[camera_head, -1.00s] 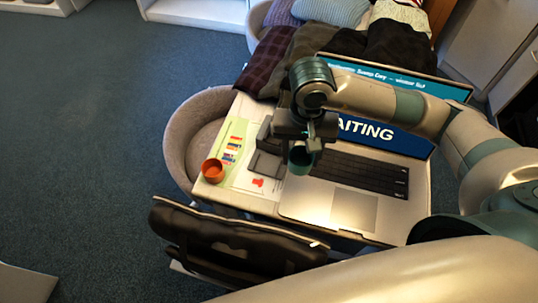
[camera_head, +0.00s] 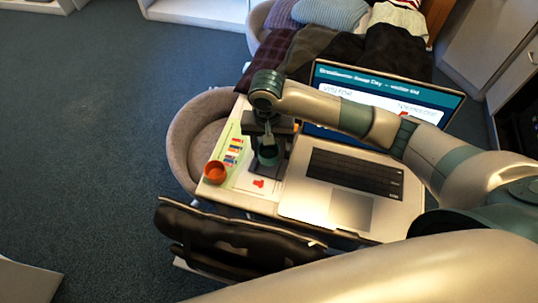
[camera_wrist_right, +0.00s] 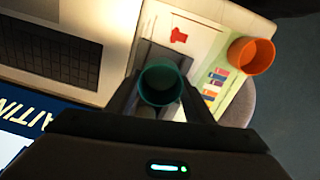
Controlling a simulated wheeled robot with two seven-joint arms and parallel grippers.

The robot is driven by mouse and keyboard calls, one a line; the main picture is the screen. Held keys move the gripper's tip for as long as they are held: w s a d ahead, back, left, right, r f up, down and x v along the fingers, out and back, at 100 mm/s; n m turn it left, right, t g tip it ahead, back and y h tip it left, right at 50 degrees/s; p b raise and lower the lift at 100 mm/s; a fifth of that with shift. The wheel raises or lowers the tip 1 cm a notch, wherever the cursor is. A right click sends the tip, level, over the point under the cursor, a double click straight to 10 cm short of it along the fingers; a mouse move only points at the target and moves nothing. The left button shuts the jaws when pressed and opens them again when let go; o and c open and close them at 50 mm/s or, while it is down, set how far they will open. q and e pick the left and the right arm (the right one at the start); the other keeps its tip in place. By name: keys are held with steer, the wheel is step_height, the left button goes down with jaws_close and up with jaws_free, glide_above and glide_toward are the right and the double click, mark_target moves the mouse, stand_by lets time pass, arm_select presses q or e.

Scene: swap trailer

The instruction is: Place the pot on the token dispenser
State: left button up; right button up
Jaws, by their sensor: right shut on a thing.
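A small dark teal pot (camera_head: 268,156) is between the fingers of my right gripper (camera_head: 266,145), which is shut on it. In the right wrist view, the pot (camera_wrist_right: 161,84) shows its open round rim between the two fingers. The dark grey token dispenser (camera_head: 268,172) stands on the table left of the laptop. The pot is over the dispenser's flat dark part (camera_wrist_right: 172,57); I cannot tell whether they touch. The gripper and pot hide part of the dispenser. My left gripper is not in view.
An orange pot (camera_head: 215,172) stands at the table's left edge, beside a green and white sheet (camera_head: 244,179) with a red mark. A laptop (camera_head: 340,205) with a lit screen fills the right side. A black bag (camera_head: 225,240) is in front, a round chair (camera_head: 192,130) at left.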

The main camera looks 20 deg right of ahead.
mark_target(269, 156)
steer(key=shift+f, duration=0.25)
step_height(269, 156, down, 3)
steer(key=shift+f+p, duration=0.15)
steer(key=shift+p, duration=0.85)
steer(key=shift+f+b, duration=0.25)
steer(key=shift+b, duration=0.05)
steer(key=o, duration=1)
steer(key=shift+r, duration=0.1)
